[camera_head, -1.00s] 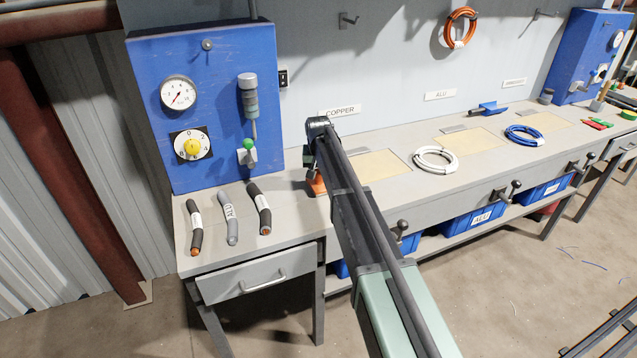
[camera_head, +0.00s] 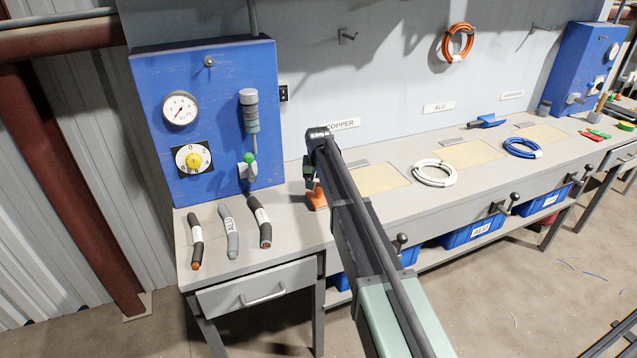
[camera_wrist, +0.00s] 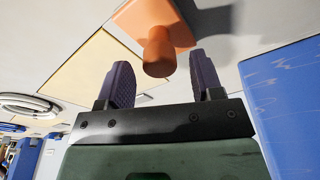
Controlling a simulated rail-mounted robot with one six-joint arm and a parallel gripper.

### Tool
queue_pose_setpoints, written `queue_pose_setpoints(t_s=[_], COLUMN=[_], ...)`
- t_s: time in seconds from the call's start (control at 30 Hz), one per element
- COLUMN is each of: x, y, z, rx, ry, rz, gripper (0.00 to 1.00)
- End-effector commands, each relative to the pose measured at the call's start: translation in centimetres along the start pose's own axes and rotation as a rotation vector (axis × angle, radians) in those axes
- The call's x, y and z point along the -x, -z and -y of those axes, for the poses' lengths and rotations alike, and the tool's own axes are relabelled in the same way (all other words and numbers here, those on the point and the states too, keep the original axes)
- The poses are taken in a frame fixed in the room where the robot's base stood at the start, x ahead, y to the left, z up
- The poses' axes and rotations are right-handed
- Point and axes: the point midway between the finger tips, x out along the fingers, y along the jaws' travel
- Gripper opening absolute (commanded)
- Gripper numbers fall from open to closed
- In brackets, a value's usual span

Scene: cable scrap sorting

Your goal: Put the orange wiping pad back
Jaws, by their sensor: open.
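The orange wiping pad (camera_wrist: 158,30) has a flat base and a round knob handle; it sits on the grey bench top. In the head view the pad (camera_head: 317,199) shows partly, beside my arm near the left end of the bench. My gripper (camera_wrist: 153,75) is open, with its two purple ridged fingers on either side of the knob's end in the wrist view. Whether the fingers touch the knob I cannot tell. In the head view my wrist hides most of the gripper.
A blue panel (camera_head: 206,75) with a gauge and yellow dial stands to the left. Several cable pieces lie before it, one a grey cable (camera_head: 229,231). A white cable coil (camera_head: 434,173) and a blue coil (camera_head: 522,148) lie to the right. Blue bins (camera_head: 470,232) stand below.

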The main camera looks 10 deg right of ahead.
Motion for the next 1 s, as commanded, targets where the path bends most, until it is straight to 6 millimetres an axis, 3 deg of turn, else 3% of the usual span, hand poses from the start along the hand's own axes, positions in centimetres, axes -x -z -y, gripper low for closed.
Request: queue_pose_setpoints(t_s=[0.03,0.3,0.4,0.57,0.63,0.67,0.73,0.9,1.0], x=[2.2,9.3,10.7,10.8,10.8,11.0,11.8,14.3,15.4], y=[0.1,0.1,0.1,0.0,-1.4,-2.8,-8.0,-25.5,-32.8], z=[0.0,0.0,0.0,0.0,-0.3,-0.7,-2.0,-6.2,-7.9], rx=[0.000,0.000,0.000,0.000,0.006,0.012,0.038,0.139,0.188], ry=[0.000,0.000,0.000,0.000,0.000,0.000,0.000,0.006,0.011], rz=[0.000,0.000,0.000,0.000,0.004,0.009,0.027,0.097,0.130], gripper=[0.60,0.60,0.60,0.60,0.60,0.60,0.60,0.60,0.60])
